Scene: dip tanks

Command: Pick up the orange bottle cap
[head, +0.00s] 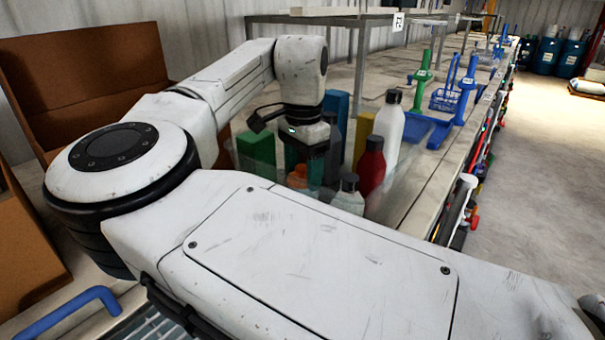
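A small orange object (297,178), which looks like the orange bottle cap, shows low among the bottles in a clear-walled bin (395,190). It is small in the head view, and its outline is partly hidden. My gripper (314,168) points down into the bin, just right of and above the orange object. Whether they touch is not clear. The dark fingers blend into the things behind them, so their opening does not show.
A red bottle (371,167), a white bottle (389,125), a grey bottle (348,196), a green box (257,152) and a blue box (336,103) crowd around my gripper. A blue tray (425,130) lies to the right on the bench. The floor (545,190) at right is clear.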

